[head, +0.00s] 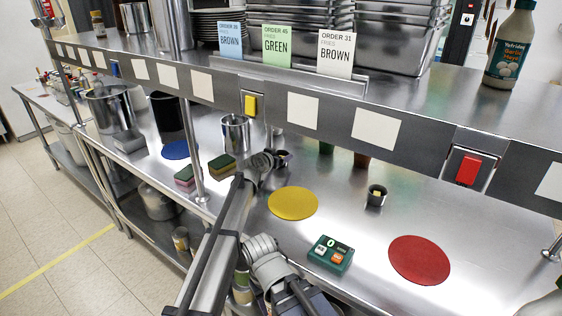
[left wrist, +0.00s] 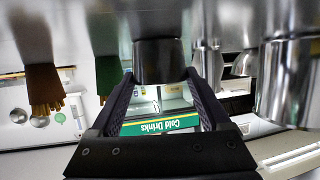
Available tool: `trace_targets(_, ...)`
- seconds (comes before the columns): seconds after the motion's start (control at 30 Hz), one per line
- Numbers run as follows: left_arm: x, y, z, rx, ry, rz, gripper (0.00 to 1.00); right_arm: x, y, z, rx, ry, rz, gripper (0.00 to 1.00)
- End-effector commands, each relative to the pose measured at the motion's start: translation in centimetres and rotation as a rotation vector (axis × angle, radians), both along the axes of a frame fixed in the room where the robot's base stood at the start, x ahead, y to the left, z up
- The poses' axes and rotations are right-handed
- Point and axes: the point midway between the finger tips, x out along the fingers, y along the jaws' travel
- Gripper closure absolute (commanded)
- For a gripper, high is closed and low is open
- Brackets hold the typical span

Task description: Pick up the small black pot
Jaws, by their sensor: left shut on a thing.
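My left gripper (head: 270,160) reaches over the steel counter, just right of a steel pot. It is shut on a small dark pot (head: 283,158), which is partly hidden by the gripper in the head view. In the left wrist view, which is upside down, the dark pot (left wrist: 160,62) sits between the two fingers of the left gripper (left wrist: 160,90). I cannot tell whether it touches the counter. Another small black pot (head: 376,198) with something yellow in it stands on the counter to the right. My right gripper is not in view.
A steel pot (head: 236,134) stands close left of the gripper. Sponges (head: 222,166) lie left.

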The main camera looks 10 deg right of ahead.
Motion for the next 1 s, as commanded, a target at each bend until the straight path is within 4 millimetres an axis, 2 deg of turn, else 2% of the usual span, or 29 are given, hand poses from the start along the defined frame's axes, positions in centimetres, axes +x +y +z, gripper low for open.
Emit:
trace_targets(0.03,0.0,0.0,0.0,0.0,0.0,0.0,0.45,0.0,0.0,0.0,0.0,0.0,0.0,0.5)
trace_targets(0.3,0.0,0.0,0.0,0.0,0.0,0.0,0.75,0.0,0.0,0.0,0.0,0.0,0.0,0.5)
trace_targets(0.37,0.0,0.0,0.0,-0.001,-0.001,0.0,0.8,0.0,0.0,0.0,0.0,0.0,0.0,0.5)
trace_targets(0.73,0.0,0.0,0.6,-0.001,-0.001,0.0,0.8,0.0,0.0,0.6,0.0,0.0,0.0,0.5)
trace_targets(1.0,0.0,0.0,3.4,0.0,0.0,0.0,0.8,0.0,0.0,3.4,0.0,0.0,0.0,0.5)
